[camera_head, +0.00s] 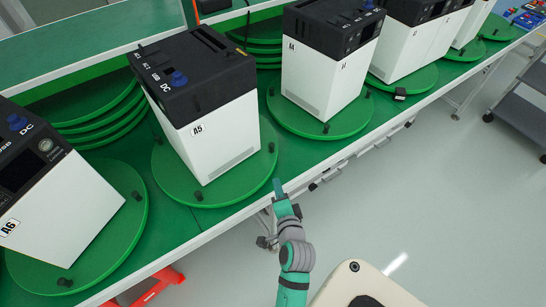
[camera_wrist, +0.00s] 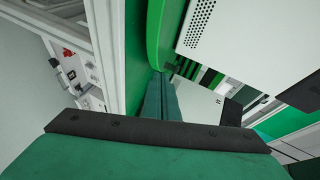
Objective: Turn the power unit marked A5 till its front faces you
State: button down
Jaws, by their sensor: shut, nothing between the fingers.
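The power unit marked A5 (camera_head: 218,133) is a white box with a black top, standing on a green turntable (camera_head: 173,177). Its A5 label is on the white face toward me, with a vent low on that face. Labelled sockets and a blue knob run along the left edge of its top. Black pegs stand on the turntable's rim. My gripper (camera_head: 277,187) is shut and empty, just off the turntable's near right rim; contact cannot be told. In the wrist view, my shut fingers (camera_wrist: 160,97) point toward a green disc edge (camera_wrist: 158,30) beside a white vented box.
Unit A6 (camera_head: 70,215) stands on its own turntable at left, unit A4 (camera_head: 322,75) on another at right. More units stand farther right along the green table. Spare green discs are stacked behind. A grey cart (camera_head: 520,112) stands far right. The floor in front is open.

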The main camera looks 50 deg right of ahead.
jog(key=r+m+h, duration=0.1)
jog(key=r+m, duration=0.1)
jog(key=m, duration=0.1)
send_near(272, 151)
jog(key=shift+g, duration=0.3)
jog(key=x, duration=0.5)
jog(key=shift+w+d, duration=0.3)
jog(key=shift+w, duration=0.15)
jog(key=shift+w, duration=0.1)
